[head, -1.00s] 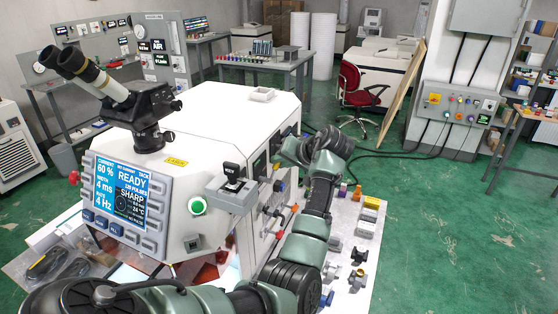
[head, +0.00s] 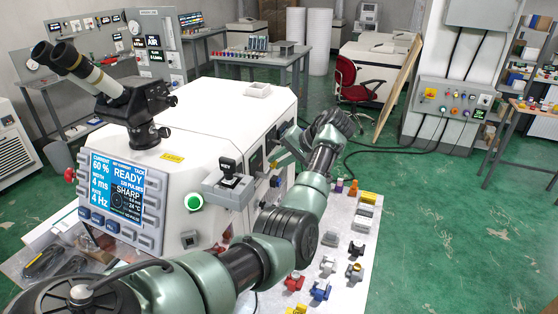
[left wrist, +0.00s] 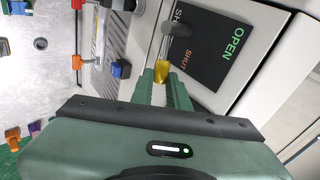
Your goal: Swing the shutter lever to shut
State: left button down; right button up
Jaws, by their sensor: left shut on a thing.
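The shutter lever (left wrist: 164,48) shows in the left wrist view as a short metal rod with a yellow end and a dark grey round part over a black plate. The plate (left wrist: 205,47) carries the words OPEN and SHUT. My left gripper (left wrist: 162,82) has its green fingers closed about the yellow end. In the head view my left gripper (head: 285,151) is at the right side of the white machine (head: 215,110), and the lever is mostly hidden there by the gripper and arm. My right gripper is not in view.
A white board (head: 346,231) with several small coloured fittings lies right of the machine, under my left arm. A blue knob (left wrist: 120,70) and orange parts sit near the lever in the left wrist view. A red chair (head: 355,84) stands behind; green floor is free at right.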

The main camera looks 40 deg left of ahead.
pick_arm(q)
jog(key=shift+s+f, duration=0.15)
jog(key=shift+f, duration=0.1)
jog(key=c, duration=1.6)
grip_release()
jog(key=shift+c, duration=0.2)
jog(key=shift+a, duration=0.15)
jog(key=b+v, duration=0.3)
jog(key=v, duration=0.4)
jog(key=shift+d+r+b, duration=0.25)
jog(key=shift+r+b, duration=0.05)
jog(key=shift+r, duration=0.05)
